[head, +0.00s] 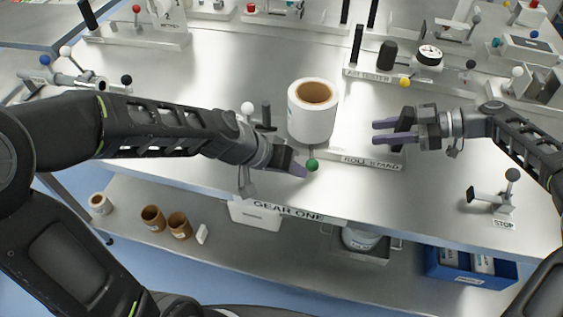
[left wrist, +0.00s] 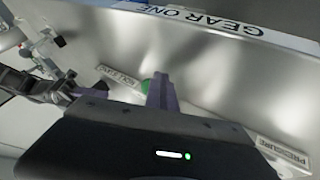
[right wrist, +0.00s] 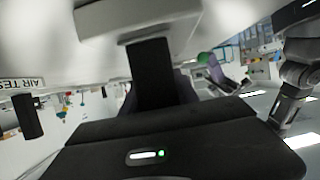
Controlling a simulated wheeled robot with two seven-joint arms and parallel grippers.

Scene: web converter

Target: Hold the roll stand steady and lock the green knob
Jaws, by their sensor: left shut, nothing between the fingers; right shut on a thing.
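The roll stand (head: 330,158) is a low pale base on the steel table, labelled ROLL STAND. A white roll (head: 312,120) with a brown core stands upright on it. The green knob (head: 312,165) is at the base's front left; it also shows in the left wrist view (left wrist: 146,87). My left gripper (head: 300,171) is shut and empty, its fingertips right beside the knob; contact is unclear. My right gripper (head: 376,132) is shut on a black post (right wrist: 151,75) at the stand's right end. Part of the post is hidden by the fingers.
An AIR TESTER fixture (head: 370,74) with a dial and yellow knob stands behind the right gripper. A STOP lever (head: 495,200) stands at front right. The GEAR ONE label (head: 288,209) marks the table's front edge. The table between post and lever is clear.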

